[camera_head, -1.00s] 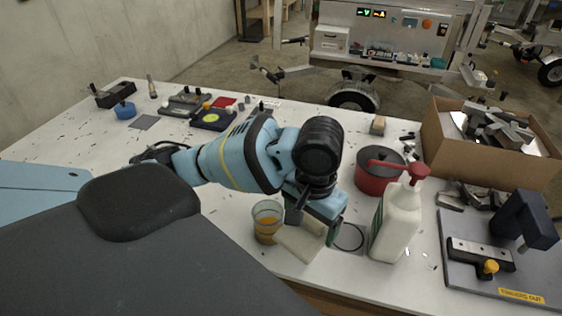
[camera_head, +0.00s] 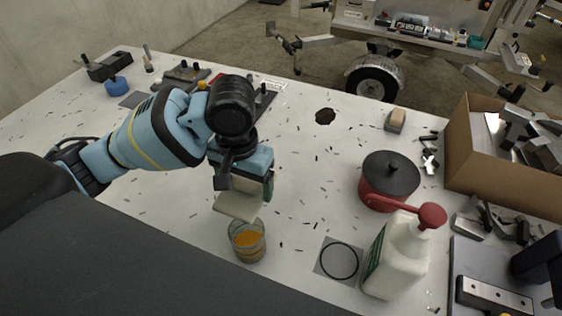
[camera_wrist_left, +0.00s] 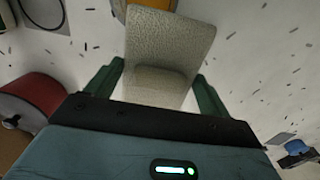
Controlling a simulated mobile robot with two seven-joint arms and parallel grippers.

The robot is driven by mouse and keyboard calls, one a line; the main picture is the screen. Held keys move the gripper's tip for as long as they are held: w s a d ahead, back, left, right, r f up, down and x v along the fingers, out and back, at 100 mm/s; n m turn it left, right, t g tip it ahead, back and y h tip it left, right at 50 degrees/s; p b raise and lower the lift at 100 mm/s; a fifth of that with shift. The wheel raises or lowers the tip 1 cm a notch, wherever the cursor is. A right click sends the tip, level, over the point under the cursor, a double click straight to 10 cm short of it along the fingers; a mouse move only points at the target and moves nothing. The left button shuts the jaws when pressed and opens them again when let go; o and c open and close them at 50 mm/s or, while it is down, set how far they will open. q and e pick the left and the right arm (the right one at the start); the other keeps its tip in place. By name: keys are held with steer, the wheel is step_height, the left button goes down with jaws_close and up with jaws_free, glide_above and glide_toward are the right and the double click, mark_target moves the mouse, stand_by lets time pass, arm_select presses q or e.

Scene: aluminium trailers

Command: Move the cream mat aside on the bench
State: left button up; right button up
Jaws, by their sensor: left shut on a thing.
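The cream mat (camera_head: 237,206) hangs tilted from my left gripper (camera_head: 243,188), just behind the glass of orange liquid (camera_head: 247,243) in the head view. In the left wrist view the mat (camera_wrist_left: 168,42) sits between the two green fingers of the left gripper (camera_wrist_left: 159,72), which is shut on it. The mat's lower edge is close to the glass rim; I cannot tell if they touch. Part of the mat is hidden by the gripper. My right gripper is not in view.
A grey square with a black ring (camera_head: 325,268) lies near the bottle. The bench (camera_head: 310,190) right of the gripper is mostly clear, with scattered shavings.

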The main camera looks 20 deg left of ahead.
arm_select(q)
steer(key=shift+w+a, duration=0.1)
steer(key=shift+a, duration=0.15)
steer(key=shift+w+d+f+m, duration=0.2)
steer(key=shift+w+m, duration=0.35)
steer(key=shift+m, duration=0.65)
steer(key=w+m, duration=0.1)
steer(key=m, duration=0.1)
steer(key=w+d+m, duration=0.1)
steer(key=m, duration=0.1)
steer(key=w+m, duration=0.1)
steer(key=m, duration=0.1)
steer(key=shift+w+d+f+m+b, duration=0.15)
steer(key=shift+d+m+b, duration=0.05)
steer(key=shift+m+b, duration=0.2)
steer(key=w+d+m, duration=0.2)
steer(key=w+m, duration=0.4)
steer(key=m, duration=0.6)
steer(key=m+b, duration=0.2)
steer(key=m, duration=1.3)
glide_above(294, 172)
steer(key=shift+r, duration=0.3)
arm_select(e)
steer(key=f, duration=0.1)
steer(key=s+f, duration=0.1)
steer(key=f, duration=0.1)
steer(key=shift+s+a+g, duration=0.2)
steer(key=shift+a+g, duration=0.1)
